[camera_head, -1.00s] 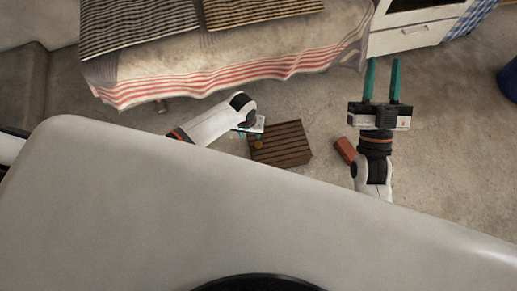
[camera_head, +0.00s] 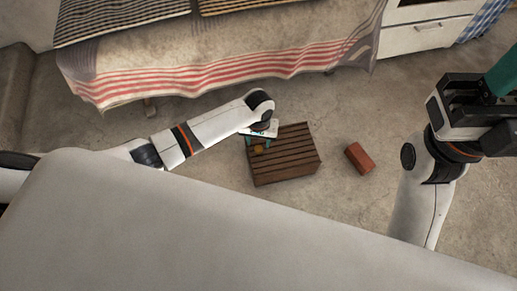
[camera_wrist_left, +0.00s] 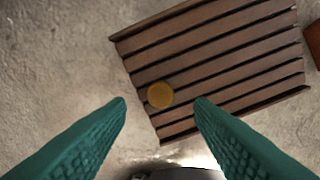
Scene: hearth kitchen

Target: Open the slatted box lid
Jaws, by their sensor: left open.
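The slatted box (camera_head: 288,160) is dark brown wood and stands on the floor, with its slatted lid down. A round yellow-brown knob (camera_wrist_left: 160,95) is near one edge of the lid. My left gripper (camera_head: 258,141) is over the left part of the box in the head view. In the left wrist view its two teal fingers are apart, with the knob showing between and slightly beyond their tips. I cannot tell whether they touch the lid. My right gripper (camera_head: 498,82) is at the right edge, its fingers partly cut off by the frame.
A red-brown brick-like block (camera_head: 359,158) lies on the floor right of the box. A bed or bench with a striped cloth (camera_head: 220,75) stands behind. A white drawer unit (camera_head: 425,38) is at the top right. The floor around the box is otherwise clear.

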